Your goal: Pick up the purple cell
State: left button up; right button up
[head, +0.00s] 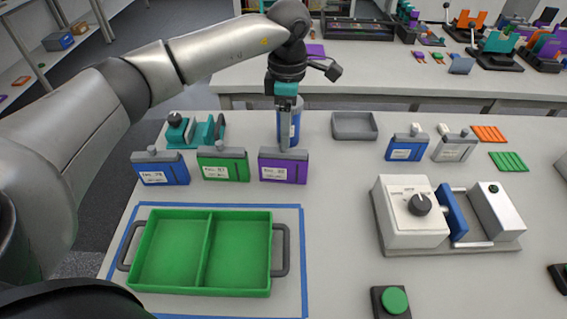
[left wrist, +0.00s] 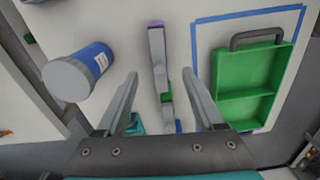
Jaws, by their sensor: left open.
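The purple cell (head: 283,171), a flat upright block with a white label and grey top, stands at the right end of a row on the table. A green cell (head: 224,169) and a blue cell (head: 161,172) stand to its left. In the left wrist view the open fingers (left wrist: 160,75) lie to either side of the cell row, with the purple cell (left wrist: 157,42) beyond the fingertips, seen from above. Contact cannot be made out. My right gripper is not in view.
A blue jar (head: 295,126) with a grey lid (left wrist: 67,80) stands close behind the gripper. A green two-part tray (head: 208,251) lies in front on a blue-taped area. A teal fixture (head: 190,133) is behind the row. A white device (head: 412,226) stands right; the table between is clear.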

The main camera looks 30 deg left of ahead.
aim_at(283, 158)
pick_arm(q)
notch_tip(283, 158, down, 5)
jog(key=shift+f, duration=0.15)
jog(key=shift+a+f, duration=0.2)
jog(key=shift+f, duration=1.15)
jog(key=shift+a+f, duration=0.2)
jog(key=shift+f, duration=1.15)
jog(key=shift+c, duration=0.2)
grip_shut()
jog(key=shift+r, duration=0.15)
